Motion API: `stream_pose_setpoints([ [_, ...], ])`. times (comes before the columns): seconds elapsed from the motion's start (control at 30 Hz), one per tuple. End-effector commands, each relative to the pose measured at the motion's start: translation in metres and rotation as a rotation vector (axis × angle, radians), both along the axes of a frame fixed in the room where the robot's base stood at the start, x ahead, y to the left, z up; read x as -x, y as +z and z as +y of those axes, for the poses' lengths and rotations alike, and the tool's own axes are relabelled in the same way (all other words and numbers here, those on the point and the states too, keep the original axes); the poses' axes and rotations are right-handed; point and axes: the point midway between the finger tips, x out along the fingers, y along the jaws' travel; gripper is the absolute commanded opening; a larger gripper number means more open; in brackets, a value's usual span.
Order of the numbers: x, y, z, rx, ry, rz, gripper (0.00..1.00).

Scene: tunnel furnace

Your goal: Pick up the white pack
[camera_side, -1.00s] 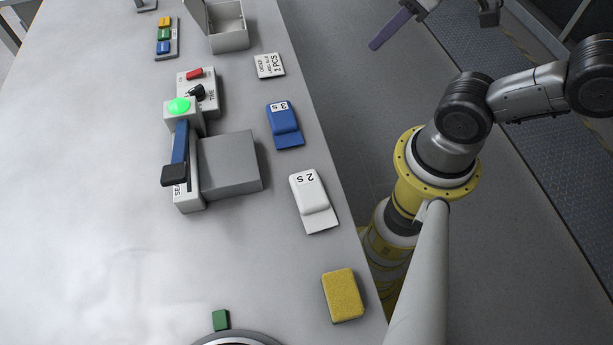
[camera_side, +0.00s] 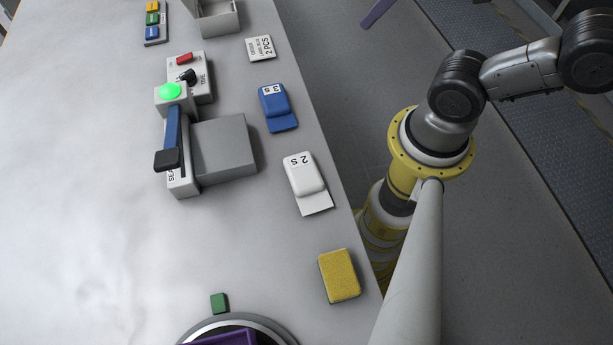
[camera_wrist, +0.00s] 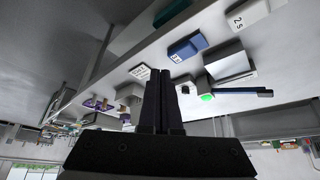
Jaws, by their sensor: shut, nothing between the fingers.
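The white pack (camera_side: 304,174), marked "2 S", lies on the grey table near its right edge in the side view, with a flat flap at its lower end. It also shows at the top right of the wrist view (camera_wrist: 247,13), partly cut off by the frame. My gripper (camera_wrist: 163,76) shows in the wrist view as two dark fingers side by side, shut and empty. It is well apart from the white pack. The fingertips are not clearly visible in the side view.
A blue pack (camera_side: 276,106) lies above the white one and a yellow block (camera_side: 339,276) below it. A sealer with a grey block (camera_side: 224,147) and green lamp (camera_side: 170,91) stands left. A round rim (camera_side: 199,331) is at the bottom. The table's left part is clear.

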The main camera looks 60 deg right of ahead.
Motion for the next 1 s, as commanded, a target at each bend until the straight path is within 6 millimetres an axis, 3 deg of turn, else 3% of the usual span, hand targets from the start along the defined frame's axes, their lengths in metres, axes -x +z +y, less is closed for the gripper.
stream_pose_setpoints([
  [0.1,0.0000,0.0000,0.0000,0.000,0.000,0.000,0.00],
  [0.67,0.0000,0.0000,0.0000,0.000,0.000,0.000,1.00],
  [1.0,0.0003,-0.0001,0.0000,-0.032,-0.059,0.001,1.00],
])
